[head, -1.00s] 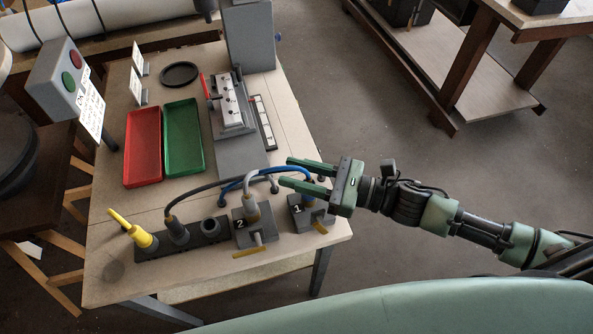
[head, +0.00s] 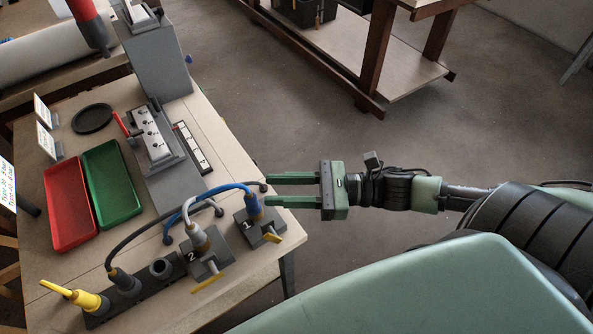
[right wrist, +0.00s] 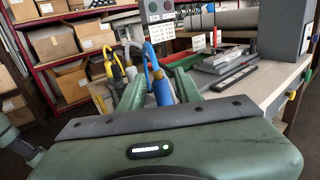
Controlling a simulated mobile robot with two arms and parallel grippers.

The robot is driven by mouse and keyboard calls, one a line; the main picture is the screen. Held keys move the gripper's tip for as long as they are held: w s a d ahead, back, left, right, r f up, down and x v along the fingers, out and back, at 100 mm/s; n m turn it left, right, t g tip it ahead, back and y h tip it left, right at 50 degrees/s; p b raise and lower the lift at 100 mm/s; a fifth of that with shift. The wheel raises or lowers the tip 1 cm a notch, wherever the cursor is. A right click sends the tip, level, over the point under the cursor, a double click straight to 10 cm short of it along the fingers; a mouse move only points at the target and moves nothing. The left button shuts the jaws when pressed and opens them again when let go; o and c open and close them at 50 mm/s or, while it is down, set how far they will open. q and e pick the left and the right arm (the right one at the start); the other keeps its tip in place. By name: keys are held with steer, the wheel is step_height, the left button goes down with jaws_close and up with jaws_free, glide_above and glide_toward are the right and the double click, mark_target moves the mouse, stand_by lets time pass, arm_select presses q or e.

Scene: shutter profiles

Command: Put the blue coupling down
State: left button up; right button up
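The blue coupling (head: 253,206) stands on the grey block marked 1 (head: 246,230), with a blue hose running left from its top. My right gripper (head: 267,189) is open, its two green fingers pointing left, with tips close to the coupling's upper right in the head view. In the right wrist view the blue coupling (right wrist: 163,90) shows between the fingers, beyond the gripper body. I see nothing held; whether a finger touches the coupling or hose cannot be told. My left gripper is not in view.
A grey coupling (head: 198,238) stands on block 2 (head: 203,262), with a yellow handle in front. A dark holder (head: 137,293) carries a yellow and a dark coupling, plus an empty-looking socket. Red (head: 68,205) and green (head: 112,183) trays lie farther back.

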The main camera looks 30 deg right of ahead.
steer(key=shift+v, duration=1.65)
steer(key=w+d+f+m+t+h, duration=0.2)
steer(key=d+f+m+h, duration=0.4)
steer(key=d+f+m, duration=0.45)
steer(key=w+d+f+m+t+h, duration=0.1)
steer(key=d+f+m+h, duration=0.55)
steer(key=f+m, duration=0.75)
steer(key=s+f+m+g+h, duration=0.1)
steer(key=s+f+m+g, duration=0.1)
steer(key=s+f+m, duration=0.45)
steer(key=s+a+f+m+g+h, duration=0.1)
steer(key=s+f+g, duration=0.15)
steer(key=f, duration=0.65)
steer(key=s+f+m+g+h, duration=0.1)
steer(key=s+f+m, duration=0.35)
steer(key=f, duration=0.25)
steer(key=s+a+f+m+g, duration=0.3)
steer(key=s+a+f+m, duration=0.1)
steer(key=s, duration=0.5)
steer(key=s+a+f+m+g, duration=0.3)
steer(key=s+a+f, duration=0.3)
steer(key=s+a, duration=0.2)
steer(key=shift+s+a+m, duration=0.35)
steer(key=shift+a+m, duration=0.05)
steer(key=shift+m, duration=0.45)
